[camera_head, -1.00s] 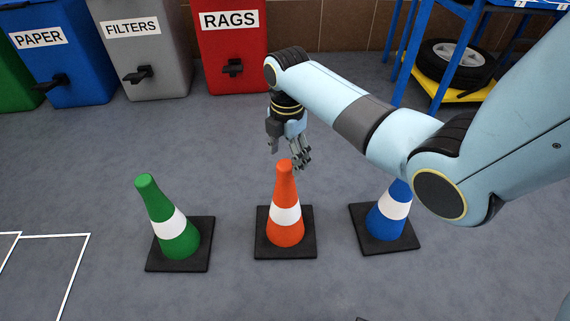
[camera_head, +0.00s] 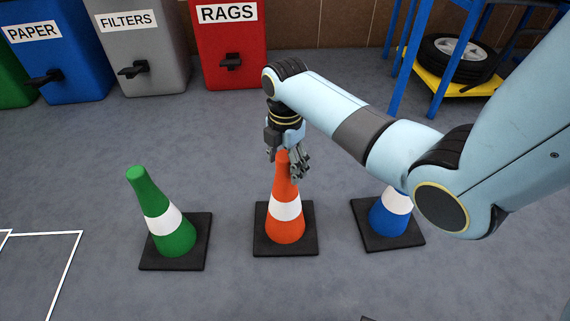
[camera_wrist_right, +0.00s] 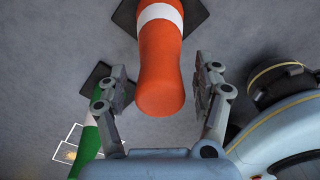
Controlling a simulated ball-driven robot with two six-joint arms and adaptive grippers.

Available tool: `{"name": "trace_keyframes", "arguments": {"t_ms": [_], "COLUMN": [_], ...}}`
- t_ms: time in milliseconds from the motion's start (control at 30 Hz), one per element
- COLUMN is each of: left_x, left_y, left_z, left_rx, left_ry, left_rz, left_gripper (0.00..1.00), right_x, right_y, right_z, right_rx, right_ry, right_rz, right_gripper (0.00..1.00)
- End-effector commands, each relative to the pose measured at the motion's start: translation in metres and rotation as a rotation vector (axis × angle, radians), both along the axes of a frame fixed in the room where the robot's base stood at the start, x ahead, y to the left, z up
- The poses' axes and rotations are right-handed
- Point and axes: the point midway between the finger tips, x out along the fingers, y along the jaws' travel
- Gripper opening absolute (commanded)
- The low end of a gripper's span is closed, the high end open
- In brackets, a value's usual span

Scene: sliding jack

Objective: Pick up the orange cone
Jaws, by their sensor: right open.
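The orange cone (camera_head: 284,222) with a white band stands upright on its black square base, between the green cone (camera_head: 173,232) and the blue cone (camera_head: 388,220). My right gripper (camera_head: 285,170) is open, pointing down at the orange cone's top. In the right wrist view the orange cone (camera_wrist_right: 161,75) has its tip between the two spread fingers of the gripper (camera_wrist_right: 160,98), with gaps on both sides. The green cone also shows in the wrist view (camera_wrist_right: 88,148), low at the left. My arm partly hides the blue cone. My left gripper is not in view.
Paper (camera_head: 68,62), filters (camera_head: 143,58) and rags (camera_head: 231,45) bins stand along the back. A blue rack (camera_head: 398,75) with a tire (camera_head: 458,60) is at the back right. White floor lines (camera_head: 62,275) lie at the left.

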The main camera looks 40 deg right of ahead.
Motion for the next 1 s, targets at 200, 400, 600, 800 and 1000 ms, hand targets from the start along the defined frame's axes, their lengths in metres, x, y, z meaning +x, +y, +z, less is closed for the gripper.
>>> {"name": "trace_keyframes", "arguments": {"t_ms": [200, 400, 600, 800, 1000], "left_x": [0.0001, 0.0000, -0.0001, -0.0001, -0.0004], "left_y": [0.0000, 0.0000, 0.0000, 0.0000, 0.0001], "left_z": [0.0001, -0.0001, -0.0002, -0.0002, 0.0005], "left_rx": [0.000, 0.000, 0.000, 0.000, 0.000], "left_ry": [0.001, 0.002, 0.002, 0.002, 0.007], "left_rz": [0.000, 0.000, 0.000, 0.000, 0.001], "left_gripper": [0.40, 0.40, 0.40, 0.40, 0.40], "right_x": [-0.0001, -0.0002, -0.0004, 0.0001, 0.0002], "right_y": [-0.0001, -0.0001, -0.0002, -0.0002, -0.0002], "right_z": [0.0000, -0.0001, -0.0003, 0.0002, 0.0018], "right_rx": [0.000, 0.000, 0.000, 0.000, 0.000], "right_ry": [0.000, 0.001, 0.001, 0.000, 0.000], "right_rz": [0.000, 0.000, 0.000, 0.000, 0.000], "right_gripper": [0.43, 0.17, 0.00, 0.00, 0.00]}}
